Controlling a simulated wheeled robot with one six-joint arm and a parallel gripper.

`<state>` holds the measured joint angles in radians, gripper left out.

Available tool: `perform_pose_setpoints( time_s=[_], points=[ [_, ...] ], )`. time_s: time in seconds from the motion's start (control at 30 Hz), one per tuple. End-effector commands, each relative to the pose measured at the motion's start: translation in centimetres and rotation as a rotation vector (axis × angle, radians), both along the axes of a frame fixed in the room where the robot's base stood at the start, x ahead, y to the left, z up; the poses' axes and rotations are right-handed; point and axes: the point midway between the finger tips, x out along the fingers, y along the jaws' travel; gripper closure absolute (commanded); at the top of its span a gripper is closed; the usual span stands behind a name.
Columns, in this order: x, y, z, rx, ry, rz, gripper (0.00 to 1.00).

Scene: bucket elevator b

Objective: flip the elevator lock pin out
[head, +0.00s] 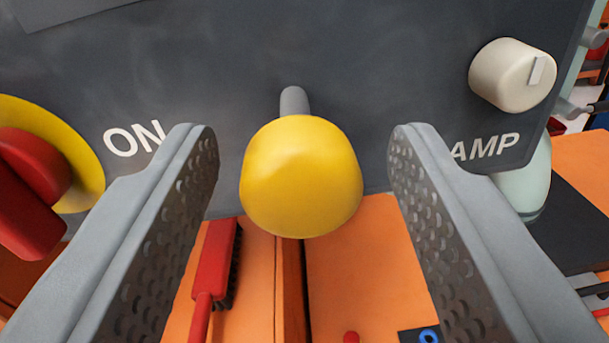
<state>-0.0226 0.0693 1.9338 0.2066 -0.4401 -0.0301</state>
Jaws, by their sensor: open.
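A yellow rounded knob (301,178) on a short grey shaft (294,101) sticks out from a dark grey panel (300,45). It looks like the lock pin, though no label on it shows. My gripper (303,150) is open, with one grey finger on each side of the yellow knob. Gaps show between the knob and both fingers, and it appears untouched. The knob covers part of the panel's lower edge.
A red rotary handle on a yellow disc (85,155) sits left, near "ON". A white knob (513,75) sits upper right, by "AMP". Below are an orange surface (365,265) and a red-handled brush (214,265). A pale bottle-like object (525,185) stands right.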

Motion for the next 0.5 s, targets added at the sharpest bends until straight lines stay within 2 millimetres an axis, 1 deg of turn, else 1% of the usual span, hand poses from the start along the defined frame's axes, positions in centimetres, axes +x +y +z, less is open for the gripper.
perform_pose_setpoints(
  time_s=[0.17,0.27,0.5],
  points=[
    [-1.3,0.1,0.1,0.0,-0.002,0.0,0.5],
    [-2.7,0.2,0.1,0.0,-0.001,0.001,0.5],
    [-6.7,0.5,0.1,0.0,-0.001,0.001,0.5]
  ],
)
